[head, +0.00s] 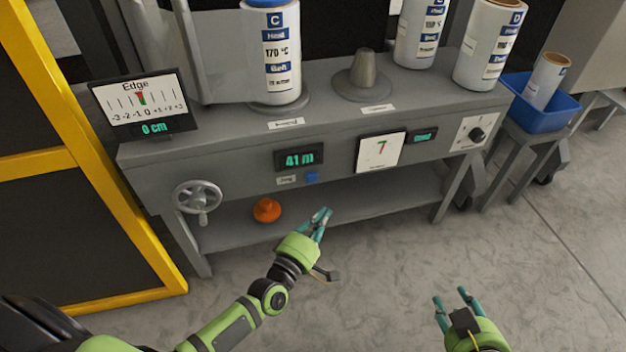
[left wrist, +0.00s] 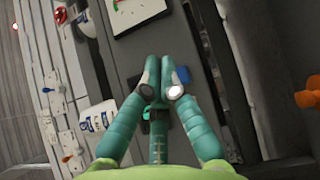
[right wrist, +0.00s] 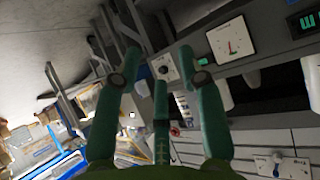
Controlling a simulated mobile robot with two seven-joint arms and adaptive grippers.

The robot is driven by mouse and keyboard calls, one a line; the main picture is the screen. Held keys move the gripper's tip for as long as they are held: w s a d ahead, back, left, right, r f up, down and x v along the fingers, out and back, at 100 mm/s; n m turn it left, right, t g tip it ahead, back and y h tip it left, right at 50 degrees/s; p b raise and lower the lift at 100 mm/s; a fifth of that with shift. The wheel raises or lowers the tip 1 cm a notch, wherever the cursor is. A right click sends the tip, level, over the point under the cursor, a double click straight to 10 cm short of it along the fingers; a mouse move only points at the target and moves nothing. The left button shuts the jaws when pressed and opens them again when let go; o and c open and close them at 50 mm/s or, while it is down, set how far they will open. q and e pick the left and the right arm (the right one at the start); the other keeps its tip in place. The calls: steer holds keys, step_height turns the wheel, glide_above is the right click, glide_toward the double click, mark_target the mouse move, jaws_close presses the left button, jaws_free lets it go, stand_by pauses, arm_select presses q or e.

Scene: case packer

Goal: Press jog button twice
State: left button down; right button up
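The jog button is a small blue knob (head: 312,177) on the front of the grey machine, right of a small "Jog" label (head: 286,180) and below the display reading 41 m (head: 299,158). My left gripper (head: 325,211) is in front of the machine, below the button in the head view. In the left wrist view its fingertips (left wrist: 160,66) are together with nothing between them, and the blue button (left wrist: 183,75) shows just right of the tips, apparently apart from them. My right gripper (head: 450,294) is open and empty over the floor; its spread fingers also show in the right wrist view (right wrist: 150,52).
A handwheel (head: 198,198) sticks out at the machine's left. An orange object (head: 267,210) is on the lower shelf. Large labelled rolls (head: 276,60) stand on top. A dial panel (head: 474,133) is at the front right. A blue bin (head: 540,115) stands right; the front floor is clear.

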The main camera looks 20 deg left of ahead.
mark_target(312, 177)
arm_select(q)
steer(key=w+a+b, duration=0.3)
steer(key=w+a, duration=0.1)
steer(key=w, duration=0.2)
steer(key=shift+w+a, duration=0.2)
arm_select(e)
steer(key=a+r+n+t+y, duration=0.1)
steer(key=a+r+t+y, duration=0.2)
steer(key=r, duration=0.6)
steer(key=w+a+r+n+t+y, duration=0.1)
steer(key=a+r+t+y, duration=0.1)
steer(key=r+t, duration=0.5)
steer(key=shift+w+a+r+t+y, duration=0.2)
steer(key=shift+a+r+t+y, duration=0.25)
steer(key=shift+r, duration=1)
arm_select(q)
steer(key=shift+w+a, duration=0.1)
steer(key=shift+w, duration=0.05)
arm_select(e)
steer(key=shift+f, duration=0.15)
arm_select(q)
steer(key=shift+w+a+b, duration=0.15)
steer(key=shift+w+b, duration=0.1)
steer(key=shift+b, duration=0.1)
arm_select(e)
steer(key=shift+f, duration=0.1)
